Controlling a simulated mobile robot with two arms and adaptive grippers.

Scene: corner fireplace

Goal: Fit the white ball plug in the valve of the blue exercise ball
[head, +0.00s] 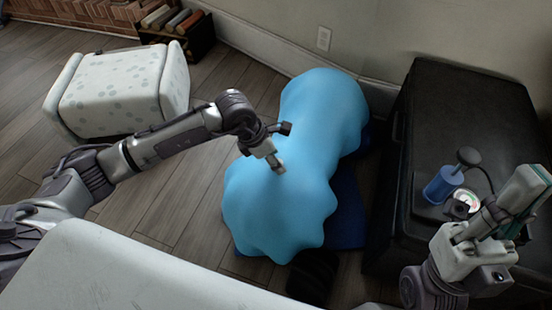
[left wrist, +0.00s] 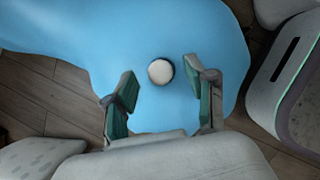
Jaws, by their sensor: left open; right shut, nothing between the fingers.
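The blue exercise ball (head: 275,205) looks slumped and lumpy, with two broad lobes. My left gripper (head: 277,165) is over its middle, in front of its surface. The white ball plug (left wrist: 160,71) shows there as a round white disc with a dark rim, against the ball. My left gripper (left wrist: 160,82) is open, with a finger on either side below the plug and gaps to both. How deep the plug sits in the valve cannot be told. My right gripper (head: 518,218) is shut and empty at the right.
A dark blue mat (head: 347,215) lies under the ball. A black chest (head: 415,150) stands at the right, with a blue pump (head: 442,185) and a round gauge (head: 466,200) on it. A pale spotted ottoman (head: 115,90) stands at the left. Wooden floor (head: 200,200) is free between it and the ball.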

